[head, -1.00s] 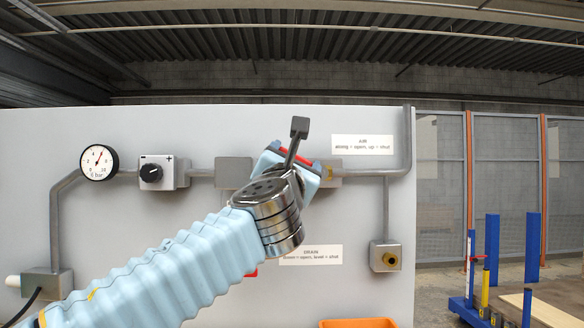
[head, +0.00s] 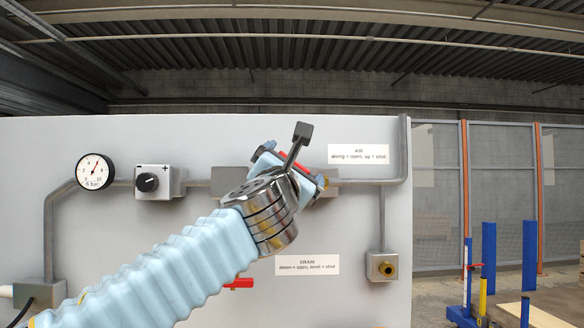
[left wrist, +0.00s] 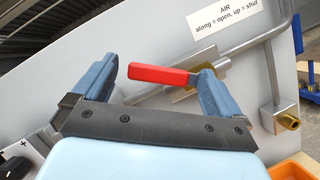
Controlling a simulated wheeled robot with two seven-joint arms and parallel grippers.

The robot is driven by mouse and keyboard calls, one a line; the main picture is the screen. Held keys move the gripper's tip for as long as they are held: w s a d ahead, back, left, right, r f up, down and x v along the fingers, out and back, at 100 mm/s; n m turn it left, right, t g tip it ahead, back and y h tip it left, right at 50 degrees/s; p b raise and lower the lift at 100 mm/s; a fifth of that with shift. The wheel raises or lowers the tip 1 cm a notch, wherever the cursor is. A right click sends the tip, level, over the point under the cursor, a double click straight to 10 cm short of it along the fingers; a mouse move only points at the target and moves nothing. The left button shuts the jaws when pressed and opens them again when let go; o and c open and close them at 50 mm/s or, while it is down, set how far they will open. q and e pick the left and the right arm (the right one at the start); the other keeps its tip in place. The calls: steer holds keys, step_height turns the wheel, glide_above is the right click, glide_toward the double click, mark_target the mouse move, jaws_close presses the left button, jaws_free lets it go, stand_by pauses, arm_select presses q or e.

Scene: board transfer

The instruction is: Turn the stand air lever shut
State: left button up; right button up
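The red air lever (left wrist: 160,75) sits on a brass valve on the pipe. In the left wrist view it slants away from the pipe line, its free end towards the left finger. In the head view the lever (head: 293,161) is mostly hidden by my gripper and tilts up to the left. My left gripper (left wrist: 155,80) is open, with one finger beside each end of the lever; whether a finger touches it I cannot tell. The left gripper (head: 291,168) is at the panel in the head view. The AIR label (head: 358,154) reads along = open, up = shut. My right gripper is not in view.
The grey panel (head: 130,240) carries a gauge (head: 95,171), a regulator knob (head: 148,182) and a brass outlet (head: 388,268). A red drain handle (head: 239,283) lies below my arm. An orange bin (left wrist: 295,167) shows at the lower right of the wrist view.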

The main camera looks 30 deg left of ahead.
arm_select(q)
steer(key=b+v, duration=0.2)
steer(key=v, duration=1.2)
steer(key=shift+w, duration=0.1)
